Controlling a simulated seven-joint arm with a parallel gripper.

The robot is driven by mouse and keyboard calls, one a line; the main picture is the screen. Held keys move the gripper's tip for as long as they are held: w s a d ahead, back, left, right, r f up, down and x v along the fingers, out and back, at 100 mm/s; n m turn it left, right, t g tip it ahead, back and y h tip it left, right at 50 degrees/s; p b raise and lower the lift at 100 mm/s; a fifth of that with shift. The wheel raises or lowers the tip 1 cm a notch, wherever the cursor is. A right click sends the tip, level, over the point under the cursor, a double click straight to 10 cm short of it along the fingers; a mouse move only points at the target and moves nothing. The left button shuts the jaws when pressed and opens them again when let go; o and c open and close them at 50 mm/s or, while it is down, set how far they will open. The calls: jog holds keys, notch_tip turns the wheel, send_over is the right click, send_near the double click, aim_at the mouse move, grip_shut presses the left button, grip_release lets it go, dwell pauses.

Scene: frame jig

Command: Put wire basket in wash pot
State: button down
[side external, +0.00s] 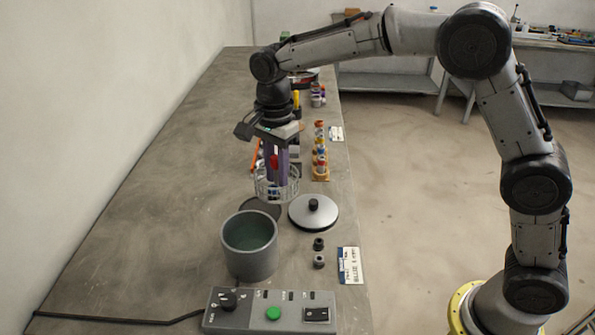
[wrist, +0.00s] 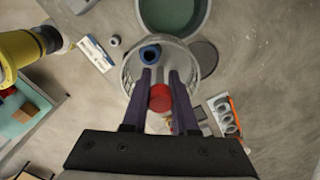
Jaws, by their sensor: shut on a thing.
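The wire basket (side external: 262,188) hangs upright from my gripper (side external: 277,178), above the table and behind the wash pot. My gripper's two dark purple fingers are shut on a red part of the basket, which shows between them in the wrist view (wrist: 160,97). A blue ring-shaped part (wrist: 150,54) lies inside the basket (wrist: 128,72). The grey wash pot (side external: 250,264) stands open on the table with greenish liquid inside. In the wrist view the pot (wrist: 207,22) is just beyond the basket, at the top. The fingers partly hide the basket.
A silver lid (side external: 314,217) with a black knob lies right of the pot. A dark disc (side external: 262,208) lies behind it. A control box (side external: 226,314) stands in front. Small dark parts (side external: 319,244) and a card (side external: 349,265) lie right. The table's left is clear.

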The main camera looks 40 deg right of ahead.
jog(key=shift+n, duration=0.6)
jog(key=shift+a+f, duration=0.95)
jog(key=shift+a, duration=0.4)
jog(key=shift+a+f, duration=0.9)
jog(key=shift+a, duration=0.4)
jog(key=shift+a+f, duration=0.95)
jog(key=shift+a, duration=0.4)
jog(key=shift+f, duration=0.1)
jog(key=shift+f, duration=4.85)
jog(key=c, duration=0.6)
grip_release()
